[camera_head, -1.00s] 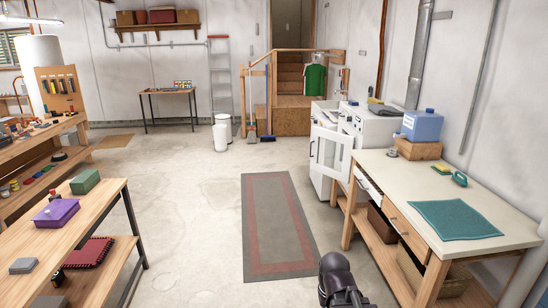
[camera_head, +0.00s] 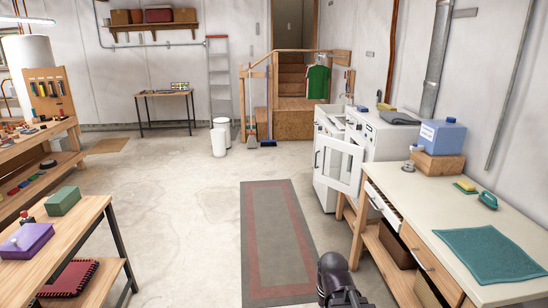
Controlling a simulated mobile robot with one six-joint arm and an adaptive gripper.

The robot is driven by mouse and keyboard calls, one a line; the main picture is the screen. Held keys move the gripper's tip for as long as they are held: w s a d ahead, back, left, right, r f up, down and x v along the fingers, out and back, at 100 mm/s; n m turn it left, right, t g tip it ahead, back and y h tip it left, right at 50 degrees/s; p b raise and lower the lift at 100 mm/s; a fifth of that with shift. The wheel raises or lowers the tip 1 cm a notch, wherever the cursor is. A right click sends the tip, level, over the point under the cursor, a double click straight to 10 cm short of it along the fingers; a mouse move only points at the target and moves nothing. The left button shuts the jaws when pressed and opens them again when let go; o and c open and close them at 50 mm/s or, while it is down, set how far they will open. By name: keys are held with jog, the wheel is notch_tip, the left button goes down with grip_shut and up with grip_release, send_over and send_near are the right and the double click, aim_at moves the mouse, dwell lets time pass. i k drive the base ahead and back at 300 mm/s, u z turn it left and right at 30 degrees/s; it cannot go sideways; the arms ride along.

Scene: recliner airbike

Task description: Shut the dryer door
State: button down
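The dryer (camera_head: 382,145) is a white appliance against the right wall, beyond the worktable. Its white door (camera_head: 340,165), with a window pane, stands open and sticks out to the left over the floor. A dark handle shows on the door's left edge. Part of my dark arm (camera_head: 338,275) shows at the bottom, well short of the door. No gripper fingers can be seen.
A worktable (camera_head: 458,218) with a teal cloth (camera_head: 490,254) stands at the right, close to the door. A grey and red rug (camera_head: 278,240) lies on the floor. A workbench (camera_head: 60,240) is at the left. The middle floor is clear.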

aim_at(352, 190)
jog(key=u, duration=0.05)
jog(key=i, duration=3.65)
